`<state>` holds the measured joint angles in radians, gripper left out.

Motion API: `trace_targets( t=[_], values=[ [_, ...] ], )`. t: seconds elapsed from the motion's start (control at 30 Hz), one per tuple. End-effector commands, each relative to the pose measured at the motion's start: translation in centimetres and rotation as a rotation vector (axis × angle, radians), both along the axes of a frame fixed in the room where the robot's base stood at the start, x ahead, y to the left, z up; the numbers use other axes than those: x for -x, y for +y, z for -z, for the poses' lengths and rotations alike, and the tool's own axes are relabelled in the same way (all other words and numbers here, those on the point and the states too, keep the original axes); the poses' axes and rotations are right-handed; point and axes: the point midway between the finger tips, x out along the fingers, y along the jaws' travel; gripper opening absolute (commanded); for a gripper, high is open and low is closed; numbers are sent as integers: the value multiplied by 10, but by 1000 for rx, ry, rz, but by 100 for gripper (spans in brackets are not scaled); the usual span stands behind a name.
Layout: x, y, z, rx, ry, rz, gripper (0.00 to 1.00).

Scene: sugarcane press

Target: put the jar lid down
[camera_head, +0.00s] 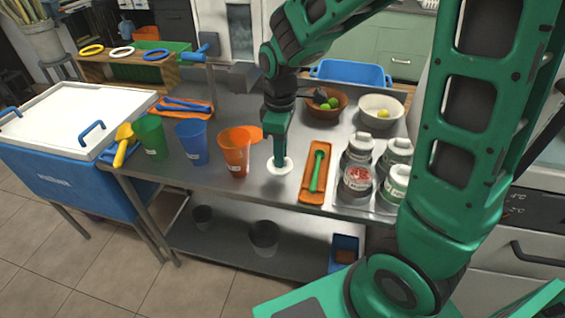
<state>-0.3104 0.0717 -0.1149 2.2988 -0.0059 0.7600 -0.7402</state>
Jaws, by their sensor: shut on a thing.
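The jar lid (279,168) is a white disc low at the steel table's surface, between the orange cup and the orange tray. My gripper (280,157) points down and is shut on the lid. The fingers hide part of it. I cannot tell whether the lid touches the table. Several jars (358,172) stand to the right on a tray.
Green (150,137), blue (192,143) and orange (235,153) cups stand left of my gripper. An orange tray (305,192) with a green utensil (318,170) lies close right. Bowls (380,108) stand behind. Bare steel (265,184) shows in front of the lid.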

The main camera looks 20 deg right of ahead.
Motion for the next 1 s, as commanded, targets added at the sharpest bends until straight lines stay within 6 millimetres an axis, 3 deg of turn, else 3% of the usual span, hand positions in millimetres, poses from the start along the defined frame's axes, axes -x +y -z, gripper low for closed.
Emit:
trace_targets(
  t=[0.2, 0.53, 0.97, 1.0],
  values=[
    [-13, -14, 12, 0, 0, 1, 0],
    [-13, -14, 49, 0, 2, -1, 0],
    [-13, -13, 55, 0, 0, -2, 0],
    [-13, -13, 54, -1, -1, -2, 23]
  ],
)
